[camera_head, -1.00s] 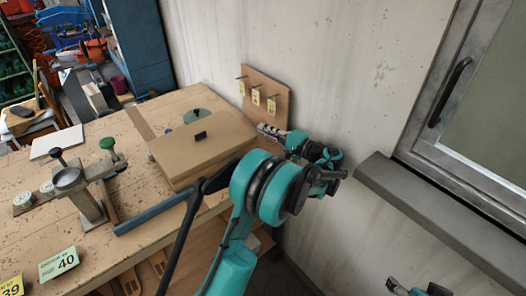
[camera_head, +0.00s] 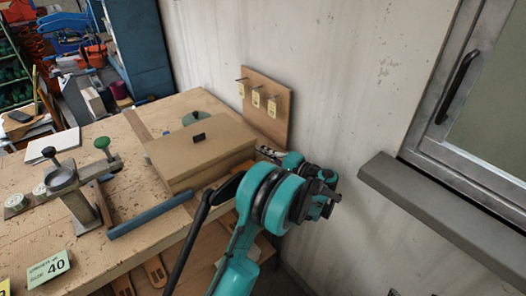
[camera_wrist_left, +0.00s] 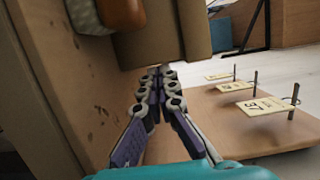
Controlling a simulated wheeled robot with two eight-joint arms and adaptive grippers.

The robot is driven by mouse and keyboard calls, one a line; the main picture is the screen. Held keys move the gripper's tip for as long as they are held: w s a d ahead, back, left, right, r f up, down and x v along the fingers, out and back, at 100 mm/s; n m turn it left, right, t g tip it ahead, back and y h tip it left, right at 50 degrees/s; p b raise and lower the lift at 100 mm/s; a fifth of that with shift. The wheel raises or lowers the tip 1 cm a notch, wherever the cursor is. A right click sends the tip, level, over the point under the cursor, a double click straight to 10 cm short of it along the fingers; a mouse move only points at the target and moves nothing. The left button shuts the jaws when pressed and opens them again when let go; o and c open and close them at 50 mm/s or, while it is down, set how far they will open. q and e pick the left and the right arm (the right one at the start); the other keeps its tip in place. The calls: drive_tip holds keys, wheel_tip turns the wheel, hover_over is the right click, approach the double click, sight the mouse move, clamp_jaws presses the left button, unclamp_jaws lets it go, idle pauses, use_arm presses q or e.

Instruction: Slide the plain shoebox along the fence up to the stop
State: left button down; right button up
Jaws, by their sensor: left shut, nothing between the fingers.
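The plain shoebox (camera_head: 190,160), a tan closed box with a small dark mark on its lid, lies flat on the workbench (camera_head: 115,240). A thin wooden strip (camera_head: 138,124) runs behind its left end, and a blue bar (camera_head: 150,214) lies in front of it; I cannot tell which is fence or stop. My left gripper (camera_head: 264,152) is at the box's right end, low by the wall. In the left wrist view its fingers (camera_wrist_left: 155,78) are shut and empty, just short of a brown face (camera_wrist_left: 185,35), likely the box; contact is unclear. My right gripper is not visible.
A peg board (camera_head: 266,105) with yellow tags stands against the wall just behind my left gripper. A metal clamp fixture (camera_head: 75,185) with a green knob stands left of the box. A size 40 card (camera_head: 48,268) lies at the front left. A window sill juts out at right.

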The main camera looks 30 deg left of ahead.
sight(252, 153)
use_arm(q)
drive_tip(key=s, duration=0.1)
drive_tip(key=s+a, duration=0.1)
drive_tip(key=s, duration=0.1)
drive_tip(key=shift+s+a, duration=0.2)
drive_tip(key=shift+w, duration=0.2)
